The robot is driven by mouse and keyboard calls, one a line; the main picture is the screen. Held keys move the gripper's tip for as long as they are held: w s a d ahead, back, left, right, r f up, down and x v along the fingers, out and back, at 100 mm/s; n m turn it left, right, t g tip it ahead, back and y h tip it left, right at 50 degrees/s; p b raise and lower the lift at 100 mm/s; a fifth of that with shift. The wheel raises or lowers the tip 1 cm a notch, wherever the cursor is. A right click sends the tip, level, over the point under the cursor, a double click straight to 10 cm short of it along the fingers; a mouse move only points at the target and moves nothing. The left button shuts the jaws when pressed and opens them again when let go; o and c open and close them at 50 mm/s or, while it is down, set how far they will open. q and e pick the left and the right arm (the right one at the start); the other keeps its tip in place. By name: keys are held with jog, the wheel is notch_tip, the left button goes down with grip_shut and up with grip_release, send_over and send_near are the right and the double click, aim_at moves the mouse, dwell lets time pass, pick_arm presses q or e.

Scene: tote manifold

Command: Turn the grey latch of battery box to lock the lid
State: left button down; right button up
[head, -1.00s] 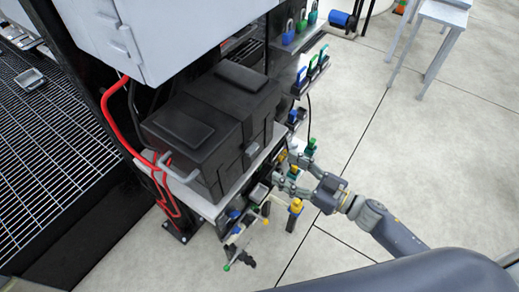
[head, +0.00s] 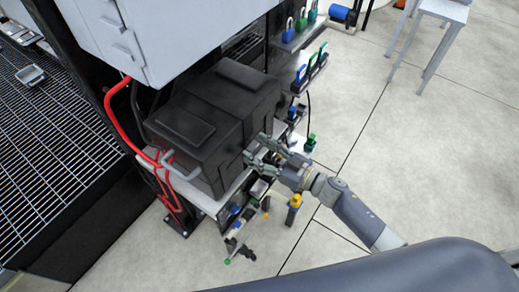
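The black battery box (head: 200,118) sits on a light shelf (head: 214,203) under a grey cabinet, with its lid down. A grey bent handle (head: 181,166) shows at its near left end; I cannot tell whether this is the latch. My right gripper (head: 254,150) is at the box's right side, with its fingers spread and pointing at the side wall. Nothing shows between the fingers. I cannot tell whether they touch the box, and the part of the wall behind them is hidden. My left gripper is not in view.
A grey cabinet (head: 165,35) overhangs the box. Red cables (head: 128,135) run down on its left. Padlocks (head: 302,22) and coloured tools (head: 295,202) hang on the rack at right. A metal stool (head: 440,20) stands far right. The floor at right is open.

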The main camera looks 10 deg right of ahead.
jog(key=c, duration=0.7)
jog(key=shift+o, duration=0.2)
jog(key=shift+n, duration=0.4)
jog(key=n+b, duration=0.1)
jog(key=n, duration=0.1)
jog(key=shift+n, duration=0.4)
jog(key=n+b, duration=0.5)
jog(key=n, duration=0.9)
jog(key=shift+n, duration=0.3)
